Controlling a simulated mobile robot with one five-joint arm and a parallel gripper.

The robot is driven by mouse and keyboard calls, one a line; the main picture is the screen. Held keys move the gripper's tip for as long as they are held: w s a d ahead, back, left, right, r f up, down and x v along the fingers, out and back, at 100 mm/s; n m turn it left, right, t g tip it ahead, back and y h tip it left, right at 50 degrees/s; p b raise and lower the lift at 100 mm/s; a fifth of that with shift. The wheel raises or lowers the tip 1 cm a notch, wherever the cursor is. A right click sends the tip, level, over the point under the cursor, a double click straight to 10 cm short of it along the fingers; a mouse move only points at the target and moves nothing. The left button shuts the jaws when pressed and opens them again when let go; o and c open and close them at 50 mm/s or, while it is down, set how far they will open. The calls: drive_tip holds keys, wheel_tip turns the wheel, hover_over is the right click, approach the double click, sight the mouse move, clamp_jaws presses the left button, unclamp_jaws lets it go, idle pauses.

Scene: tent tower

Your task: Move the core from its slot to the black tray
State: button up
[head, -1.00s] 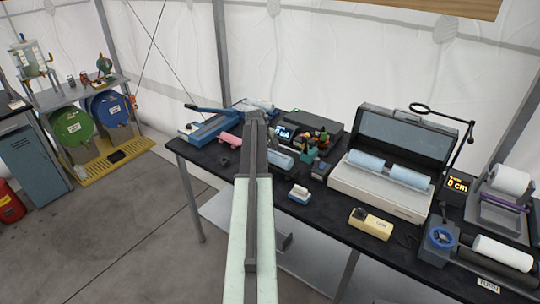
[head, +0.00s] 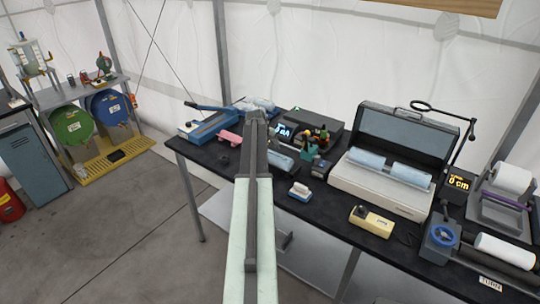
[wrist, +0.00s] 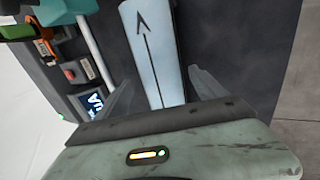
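A pale blue core (wrist: 150,45) with a black arrow lies in the wrist view on a dark surface, between the two fingers of my gripper (wrist: 160,82). The fingers are apart, one on each side of it, with visible gaps; I see no contact. Its near end is hidden behind my gripper's body. In the head view a pale blue piece, probably the same core (head: 281,159), shows just right of my arm, which hides part of it and my fingers. I cannot tell for sure which thing is the black tray.
A black table (head: 322,205) carries an open white case (head: 383,205) with two pale blue cylinders. A small white-and-blue block (head: 300,191), a yellow device (head: 371,221), a blue lever tool (head: 213,127) and a pink piece (head: 229,138) stand around. A teal holder (wrist: 65,10) is near my gripper.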

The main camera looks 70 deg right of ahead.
drive_tip(key=p+v, duration=0.7)
drive_tip(key=shift+r, duration=0.35)
drive_tip(key=shift+a, duration=0.15)
drive_tip(key=shift+w, duration=0.1)
idle(0.4)
